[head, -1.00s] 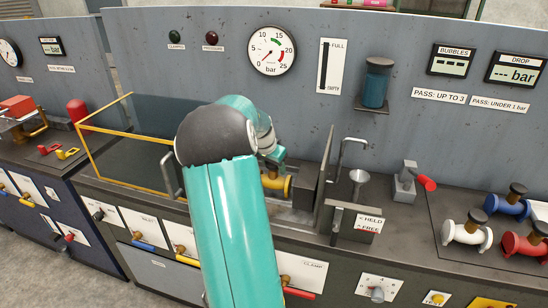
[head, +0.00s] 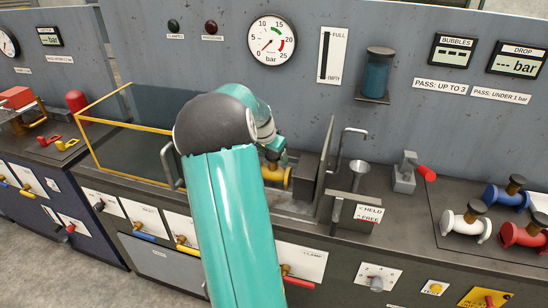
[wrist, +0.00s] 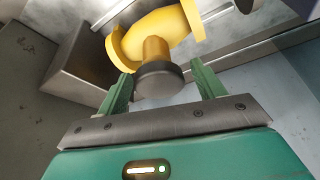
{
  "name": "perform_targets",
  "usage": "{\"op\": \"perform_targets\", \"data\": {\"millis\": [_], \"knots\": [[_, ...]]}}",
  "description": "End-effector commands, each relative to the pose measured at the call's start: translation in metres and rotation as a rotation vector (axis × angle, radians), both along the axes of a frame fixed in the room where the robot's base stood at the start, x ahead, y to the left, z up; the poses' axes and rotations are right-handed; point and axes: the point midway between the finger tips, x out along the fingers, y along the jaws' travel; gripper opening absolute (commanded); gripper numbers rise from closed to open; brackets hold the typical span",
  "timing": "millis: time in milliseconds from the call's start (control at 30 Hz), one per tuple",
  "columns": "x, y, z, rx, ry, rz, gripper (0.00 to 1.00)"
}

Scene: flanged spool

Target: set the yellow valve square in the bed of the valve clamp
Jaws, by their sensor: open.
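The yellow valve (head: 286,177) sits at the clamp, beside a grey block (head: 305,171). In the wrist view, the yellow valve (wrist: 156,28) fills the top, flanges at both ends, its stem and black knob (wrist: 158,80) pointing toward me. My gripper (wrist: 163,82) is open, its green fingers apart on either side of the knob, with gaps showing. In the head view my gripper (head: 275,153) is small and partly hidden by my arm. The clamp's metal bed (wrist: 240,42) shows in part. I cannot tell whether the valve lies square or fully seated.
A dark upright plate (head: 325,160) stands right of the valve. A yellow-framed clear guard (head: 125,130) is to the left. White (head: 464,226), blue (head: 508,198) and red (head: 527,235) valves lie at the right. The clamp lever (head: 298,281) is on the front panel.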

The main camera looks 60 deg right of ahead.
Motion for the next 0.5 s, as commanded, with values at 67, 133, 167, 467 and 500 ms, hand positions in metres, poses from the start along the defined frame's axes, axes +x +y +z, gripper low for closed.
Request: {"op": "perform_targets", "data": {"millis": [67,133,167,467,500], "knots": [[0.002,0.005,0.013,-0.004,-0.003,0.002,0.68],[0.003,0.01,0.026,-0.004,-0.004,0.001,0.68],[0.003,0.012,0.032,-0.004,-0.004,0.001,0.68],[0.007,0.036,0.088,-0.002,-0.002,0.002,0.68],[0.007,0.038,0.093,-0.002,-0.002,0.001,0.68]]}}
